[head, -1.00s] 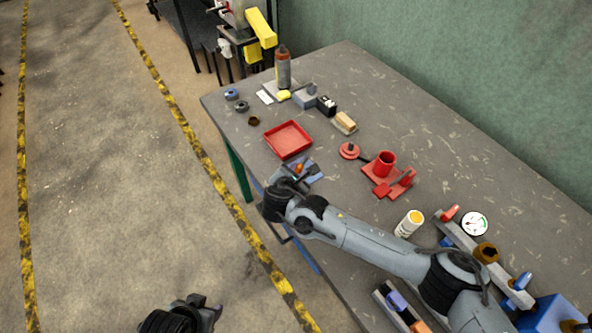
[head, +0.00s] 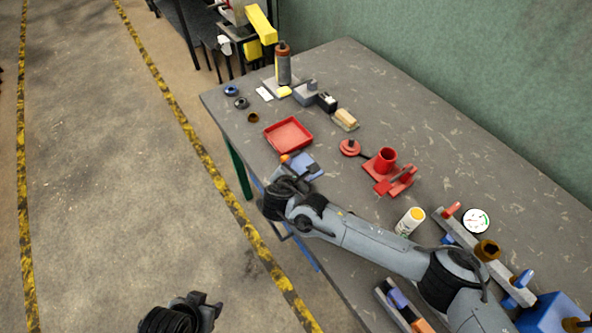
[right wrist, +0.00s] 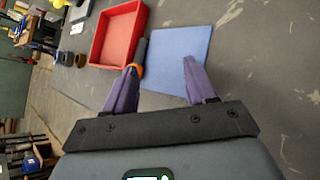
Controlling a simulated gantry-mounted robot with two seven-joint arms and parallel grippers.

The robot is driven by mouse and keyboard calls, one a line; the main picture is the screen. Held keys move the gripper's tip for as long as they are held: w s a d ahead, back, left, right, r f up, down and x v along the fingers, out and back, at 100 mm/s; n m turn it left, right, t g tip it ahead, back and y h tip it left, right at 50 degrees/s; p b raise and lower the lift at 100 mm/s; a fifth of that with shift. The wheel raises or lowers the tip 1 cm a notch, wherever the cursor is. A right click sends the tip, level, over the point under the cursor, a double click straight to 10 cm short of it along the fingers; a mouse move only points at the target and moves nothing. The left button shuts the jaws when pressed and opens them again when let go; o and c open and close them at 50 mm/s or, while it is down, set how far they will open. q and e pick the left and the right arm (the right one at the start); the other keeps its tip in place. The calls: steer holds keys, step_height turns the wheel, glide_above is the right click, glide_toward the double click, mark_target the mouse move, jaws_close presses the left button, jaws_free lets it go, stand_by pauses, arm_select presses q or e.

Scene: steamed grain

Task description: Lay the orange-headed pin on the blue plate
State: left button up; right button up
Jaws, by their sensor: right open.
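The orange-headed pin shows its orange head (head: 285,158) at the left edge of the blue plate (head: 307,163). In the right wrist view its grey shaft (right wrist: 142,48) lies along the left edge of the blue plate (right wrist: 178,52), with the orange head (right wrist: 135,69) by the left fingertip. I cannot tell whether it rests on the plate or just beside it. My right gripper (right wrist: 160,68) is open, its fingers apart above the near part of the plate. My left gripper (head: 208,303) hangs over the floor, away from the table; its jaw state is unclear.
A red tray (head: 271,139) is just behind the plate, close to the pin. A red cup (head: 386,160) on a red stand and a red round piece (head: 350,148) stand to the right. A white bottle (head: 409,222) is near my right arm.

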steer(key=shift+s, duration=0.1)
steer(key=p+v, duration=0.1)
steer(key=v, duration=0.9)
steer(key=shift+s+r, duration=0.2)
steer(key=shift+r, duration=0.1)
